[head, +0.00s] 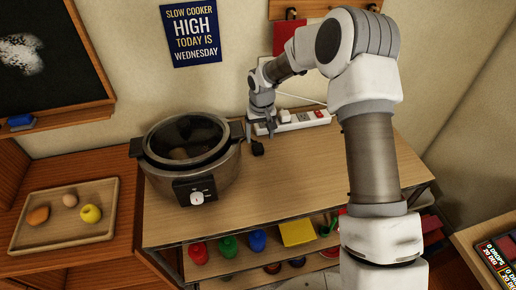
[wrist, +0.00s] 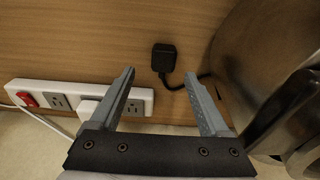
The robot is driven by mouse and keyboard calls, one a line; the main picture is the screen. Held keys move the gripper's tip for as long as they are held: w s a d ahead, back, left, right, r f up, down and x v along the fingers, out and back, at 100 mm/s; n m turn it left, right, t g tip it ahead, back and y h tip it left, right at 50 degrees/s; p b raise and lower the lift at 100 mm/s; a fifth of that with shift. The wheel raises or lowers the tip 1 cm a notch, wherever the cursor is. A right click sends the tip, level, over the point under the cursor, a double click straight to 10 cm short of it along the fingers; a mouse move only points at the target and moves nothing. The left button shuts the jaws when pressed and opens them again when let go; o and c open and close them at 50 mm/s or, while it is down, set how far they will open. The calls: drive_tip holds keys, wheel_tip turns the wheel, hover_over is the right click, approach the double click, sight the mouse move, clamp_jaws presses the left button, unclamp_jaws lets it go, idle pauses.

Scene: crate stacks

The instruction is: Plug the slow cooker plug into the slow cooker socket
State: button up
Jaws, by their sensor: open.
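The black slow cooker plug (head: 257,148) lies on the wooden table right of the slow cooker (head: 215,178). In the wrist view the plug (wrist: 164,57) lies just beyond and between my fingertips, not touching them, and its black cord (wrist: 205,76) runs toward the cooker. My gripper (head: 262,132) is open and empty; its spread fingers also show in the wrist view (wrist: 160,76). A white power strip (head: 300,121) with several sockets lies at the table's back edge. In the wrist view the strip (wrist: 60,91) shows a red switch. No label marks the slow cooker socket.
A white plug (wrist: 87,106) with a white cable occupies part of the strip. A tray (head: 100,232) with food stands on the left counter. Coloured items sit on the shelf below.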

sight(258, 146)
drive_tip(key=f, duration=0.1)
drive_tip(key=f+p, duration=0.1)
drive_tip(key=f, duration=0.2)
drive_tip(key=shift+s+a, duration=0.1)
drive_tip(key=shift+a, duration=0.15)
drive_tip(key=shift+f, duration=0.6)
clamp_jaws()
